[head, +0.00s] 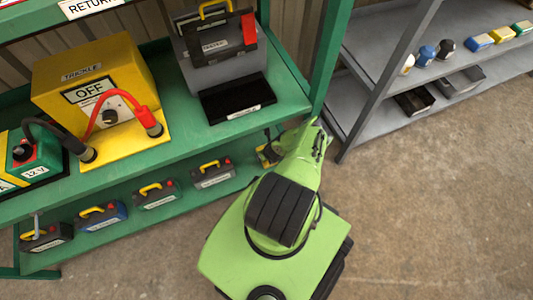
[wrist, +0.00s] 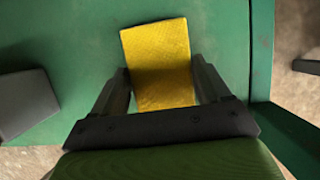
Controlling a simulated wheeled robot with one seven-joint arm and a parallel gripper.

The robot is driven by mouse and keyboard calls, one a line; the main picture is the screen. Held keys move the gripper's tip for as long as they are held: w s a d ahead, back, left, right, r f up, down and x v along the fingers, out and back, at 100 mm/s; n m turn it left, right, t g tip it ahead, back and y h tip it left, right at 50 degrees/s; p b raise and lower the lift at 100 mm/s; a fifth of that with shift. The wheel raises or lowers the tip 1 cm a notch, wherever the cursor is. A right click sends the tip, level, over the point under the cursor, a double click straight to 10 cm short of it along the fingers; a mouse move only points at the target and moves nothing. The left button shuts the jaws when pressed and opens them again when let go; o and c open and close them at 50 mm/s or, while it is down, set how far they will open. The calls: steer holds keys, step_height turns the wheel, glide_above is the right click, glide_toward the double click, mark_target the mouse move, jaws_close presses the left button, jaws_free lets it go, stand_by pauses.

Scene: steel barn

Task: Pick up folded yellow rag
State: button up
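The folded yellow rag (wrist: 158,62) lies flat on the green shelf in the wrist view, squared up with my gripper (wrist: 162,68). My gripper's two dark fingers stand open on either side of the rag, close to its edges. I cannot tell whether they touch it. The far part of the rag reaches beyond the fingertips, and its near end meets the dark palm. In the head view, my arm reaches down to the right end of the lower green shelf; a small bit of yellow shows there, and the fingers are mostly hidden.
Several battery packs, such as one (head: 212,174) near my gripper, line the lower green shelf (head: 178,212). A green post (head: 332,50) rises beside my arm. The yellow charger box (head: 97,82) and a black tray (head: 237,98) sit above. Grey shelving (head: 372,84) stands right; floor is clear.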

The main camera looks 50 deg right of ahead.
steer(key=shift+c, duration=0.9)
steer(key=shift+r, duration=0.1)
steer(key=p+v, duration=0.2)
steer(key=p, duration=0.1)
steer(key=p+v, duration=0.1)
steer(key=v, duration=0.1)
steer(key=shift+w+d+r, duration=0.15)
steer(key=shift+w+r, duration=0.15)
steer(key=shift+w, duration=0.05)
steer(key=s+a, duration=0.4)
steer(key=s, duration=0.3)
steer(key=s+a, duration=0.4)
steer(key=s, duration=0.4)
steer(key=shift+a+f+p, duration=0.25)
steer(key=shift+a+p, duration=0.05)
steer(key=shift+a, duration=0.1)
steer(key=o, duration=0.4)
steer(key=shift+w, duration=0.1)
steer(key=shift+c, duration=1.2)
steer(key=shift+r, duration=0.1)
steer(key=shift+c, duration=0.2)
